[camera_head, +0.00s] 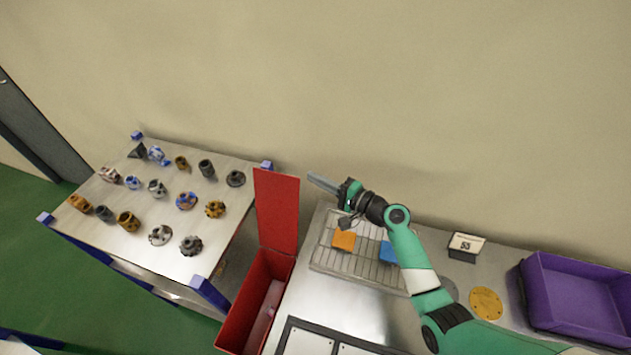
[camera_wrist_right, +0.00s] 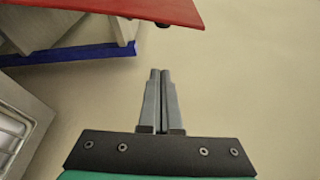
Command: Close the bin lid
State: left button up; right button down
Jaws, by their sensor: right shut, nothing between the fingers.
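The red bin (camera_head: 233,325) stands between the parts table and the metal worktop, open at the top. Its red lid (camera_head: 277,212) stands upright, raised at the bin's far end. My right gripper (camera_head: 311,178) is shut and empty, a little to the right of the lid's upper edge, apart from it as far as I can tell. In the right wrist view the closed fingers (camera_wrist_right: 160,73) point toward the wall, and the lid (camera_wrist_right: 130,8) crosses the top of the picture beyond them. My left gripper is not in view.
A wire rack (camera_head: 335,262) with an orange block (camera_head: 344,239) and a blue block (camera_head: 388,252) lies under my right arm. A purple crate (camera_head: 535,295) stands at right. The parts table (camera_head: 150,255) at left holds several machine parts. The wall is close behind.

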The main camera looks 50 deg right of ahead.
jog(key=w+a, duration=0.1)
jog(key=w, duration=0.1)
jog(key=w+a, duration=0.3)
jog(key=shift+w+r, duration=0.2)
jog(key=shift+w, duration=0.15)
jog(key=shift+a, duration=0.15)
